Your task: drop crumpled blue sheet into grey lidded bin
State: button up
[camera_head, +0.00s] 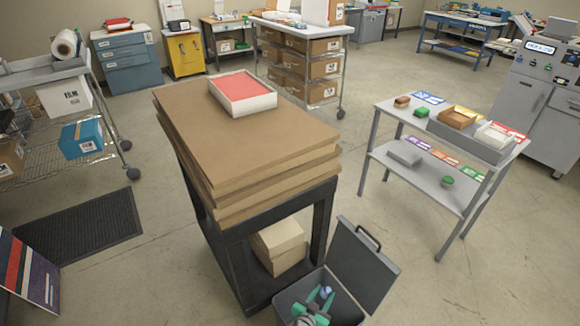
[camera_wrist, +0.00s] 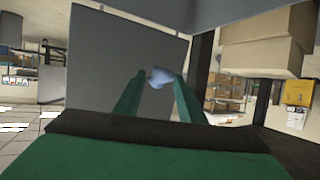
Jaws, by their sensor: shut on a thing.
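The grey lidded bin (camera_head: 286,303) stands on the floor at the bottom of the head view, with its lid (camera_head: 365,265) raised on the right. My gripper (camera_head: 320,295), with green fingers, is over the bin's opening in that view. It is shut on the crumpled blue sheet (camera_head: 326,292), a small pale blue wad. In the wrist view the sheet (camera_wrist: 160,77) sits between my two fingertips (camera_wrist: 155,84), in front of a large grey panel (camera_wrist: 125,60) that looks like the lid. The bin's inside is mostly hidden by my gripper.
A dark cart (camera_head: 240,265) stacked with brown boards (camera_head: 190,110) stands just left of and behind the bin, with cartons (camera_head: 278,245) on its lower shelf. A grey side table (camera_head: 440,188) with small boxes is at the right. Open floor (camera_head: 450,285) lies right of the lid.

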jog(key=shift+f, duration=2.55)
jog(key=o, duration=1.1)
jog(key=v, duration=1.1)
